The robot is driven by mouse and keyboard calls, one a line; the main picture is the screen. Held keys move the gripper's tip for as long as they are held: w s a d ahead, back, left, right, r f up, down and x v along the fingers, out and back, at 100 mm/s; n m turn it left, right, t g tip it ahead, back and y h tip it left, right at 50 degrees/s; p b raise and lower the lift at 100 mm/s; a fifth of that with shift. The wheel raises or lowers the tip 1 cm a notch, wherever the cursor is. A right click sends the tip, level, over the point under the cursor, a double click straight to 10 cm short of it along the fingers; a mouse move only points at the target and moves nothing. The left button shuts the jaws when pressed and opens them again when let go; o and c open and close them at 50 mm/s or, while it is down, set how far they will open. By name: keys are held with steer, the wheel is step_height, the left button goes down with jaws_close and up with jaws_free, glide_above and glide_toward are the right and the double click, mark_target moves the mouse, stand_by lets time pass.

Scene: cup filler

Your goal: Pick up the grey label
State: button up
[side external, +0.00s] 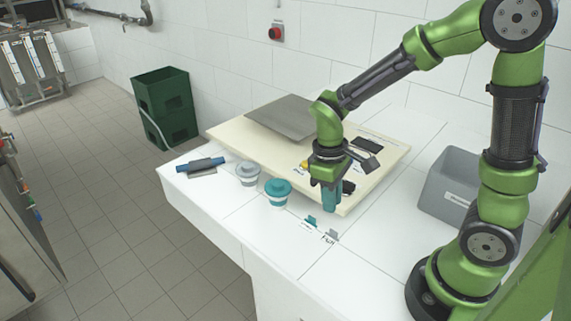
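A small grey label (332,235) stands near the front edge of the white table in the side external view, by some dark printed lettering. A similar teal label (311,220) stands just to its left. My gripper (331,208) points down above and behind the labels, at the front edge of the cream board. A teal part shows at its lower end; I cannot tell whether it is the fingers or a held thing. The gripper is apart from the grey label. Its finger gap is too small to make out.
A teal cup (278,193) and a grey cup (248,174) stand left of the labels. A blue-handled tool (202,165) lies farther left. The cream board (235,135) carries a grey plate (283,117) and small dark items. A grey bin (448,185) stands right.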

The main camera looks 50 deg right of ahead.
mark_target(333, 232)
steer(key=f, duration=0.5)
steer(key=s+f, duration=0.1)
steer(key=f, duration=0.2)
steer(key=shift+f, duration=0.25)
jaws_close()
